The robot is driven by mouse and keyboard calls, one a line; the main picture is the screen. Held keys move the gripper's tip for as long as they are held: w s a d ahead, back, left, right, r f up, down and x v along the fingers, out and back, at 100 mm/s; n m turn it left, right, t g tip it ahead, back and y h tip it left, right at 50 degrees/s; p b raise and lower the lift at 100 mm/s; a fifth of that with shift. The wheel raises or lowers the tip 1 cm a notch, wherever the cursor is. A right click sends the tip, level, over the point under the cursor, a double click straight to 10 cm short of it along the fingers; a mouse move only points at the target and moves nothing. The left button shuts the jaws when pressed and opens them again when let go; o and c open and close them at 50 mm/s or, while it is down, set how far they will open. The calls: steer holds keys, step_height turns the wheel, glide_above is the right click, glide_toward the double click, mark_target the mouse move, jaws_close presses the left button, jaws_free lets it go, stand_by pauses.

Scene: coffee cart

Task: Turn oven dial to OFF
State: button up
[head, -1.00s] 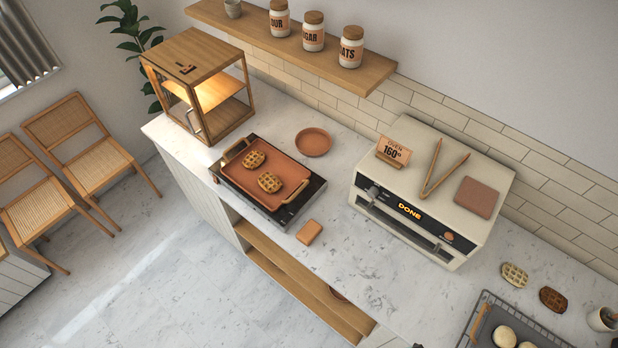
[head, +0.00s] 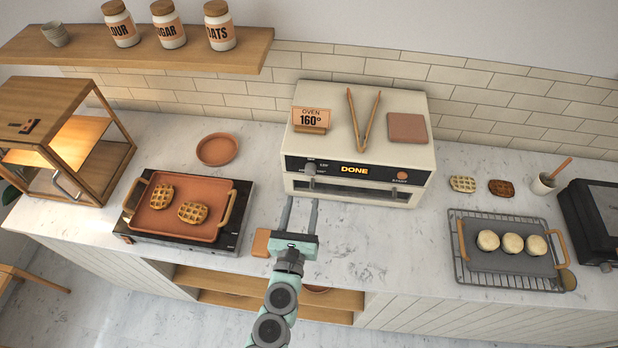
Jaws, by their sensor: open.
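The cream oven (head: 362,140) stands at the back of the counter against the tiled wall. Its black front panel shows "DONE" in lit letters. The grey dial (head: 310,169) is at the left end of that panel, with small markings around it that are too small to read fully. An orange-brown round knob or button (head: 402,176) is at the panel's right end. My gripper (head: 300,200) is open and empty in front of the oven's left side, its two fingers pointing at the oven just below the dial. I cannot tell whether they touch the oven front.
A wooden block (head: 261,242) lies beside my gripper. A tray with two waffles (head: 158,222) sits on a black hob at left. A dark tray with buns (head: 512,263) rests on a rack at right. An "OVEN 160°" sign (head: 311,119) and tongs (head: 365,118) are on the oven.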

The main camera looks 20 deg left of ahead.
mark_target(310, 173)
steer(key=p+x, duration=0.1)
steer(key=x, duration=0.7)
steer(key=shift+w+r, duration=0.1)
steer(key=shift+w, duration=0.15)
steer(key=shift+w+a, duration=0.1)
steer(key=shift+w, duration=0.45)
jaws_close()
